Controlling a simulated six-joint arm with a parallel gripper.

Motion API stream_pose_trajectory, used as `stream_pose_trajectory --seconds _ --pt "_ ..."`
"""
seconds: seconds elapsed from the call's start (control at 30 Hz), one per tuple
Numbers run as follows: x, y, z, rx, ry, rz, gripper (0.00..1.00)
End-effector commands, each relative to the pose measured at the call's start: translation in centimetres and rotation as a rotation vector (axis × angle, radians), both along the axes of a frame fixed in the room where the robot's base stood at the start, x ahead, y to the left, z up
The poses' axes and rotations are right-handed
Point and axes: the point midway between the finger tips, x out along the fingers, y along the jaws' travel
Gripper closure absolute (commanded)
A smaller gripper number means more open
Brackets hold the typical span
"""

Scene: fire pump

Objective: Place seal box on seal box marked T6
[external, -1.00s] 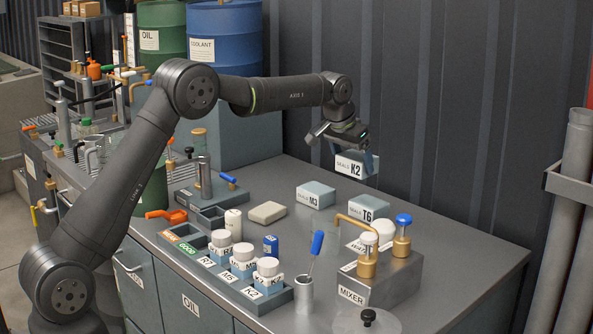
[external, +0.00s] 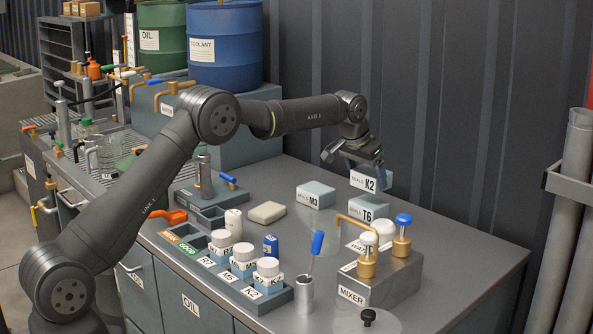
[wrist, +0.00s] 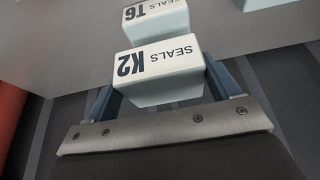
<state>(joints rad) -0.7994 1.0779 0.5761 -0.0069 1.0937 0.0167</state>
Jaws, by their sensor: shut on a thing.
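My gripper (external: 359,170) is shut on the seal box marked K2 (external: 370,182), a pale box with a white label. It holds the box above the bench, near the seal box marked T6 (external: 366,212), which sits on the bench. In the external view K2 appears just above T6 with a small gap. In the wrist view the K2 box (wrist: 160,70) is between the blue fingers, and the T6 box (wrist: 156,22) shows beyond it, partly hidden by K2.
The seal box marked M3 (external: 315,195) sits to the left of T6. The mixer block (external: 385,275) with a brass spout and knobs stands in front of T6. A tray (external: 262,300) of labelled jars lies farther left. The corrugated wall (external: 440,100) rises behind the bench.

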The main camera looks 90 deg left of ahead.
Motion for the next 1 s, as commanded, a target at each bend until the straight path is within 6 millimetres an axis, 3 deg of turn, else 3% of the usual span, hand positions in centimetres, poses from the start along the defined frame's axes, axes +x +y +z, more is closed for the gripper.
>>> stream_pose_trajectory --seconds 0.17,0.4,0.77,0.8,0.9,1.0 --pt "-0.1 0.5 -0.9 0.000 0.000 -0.001 0.43" --pt "-0.1 0.4 -4.1 0.000 0.000 -0.001 0.43" --pt "-0.1 0.4 -4.5 0.000 0.000 -0.001 0.43" --pt "-0.1 0.4 -4.6 0.000 0.000 -0.001 0.17" --pt "-0.1 0.4 -4.6 0.000 0.000 -0.001 0.00" --pt "-0.1 0.4 -4.6 0.000 0.000 -0.001 0.00"
